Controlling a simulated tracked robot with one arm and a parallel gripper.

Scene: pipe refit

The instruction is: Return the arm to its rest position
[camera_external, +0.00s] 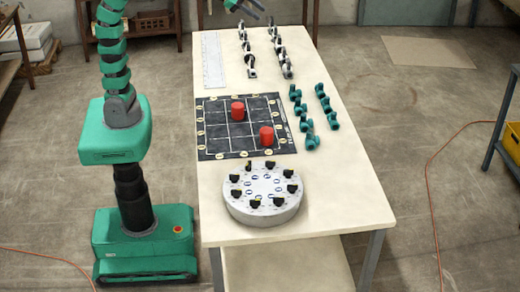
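My gripper (255,9) shows at the top edge of the view, above the far end of the table. It is small and partly cut off by the frame, so I cannot tell whether its fingers are open or shut. My green segmented arm rises from the tracked base on the left and leaves the frame at the top. No object is visible in the gripper.

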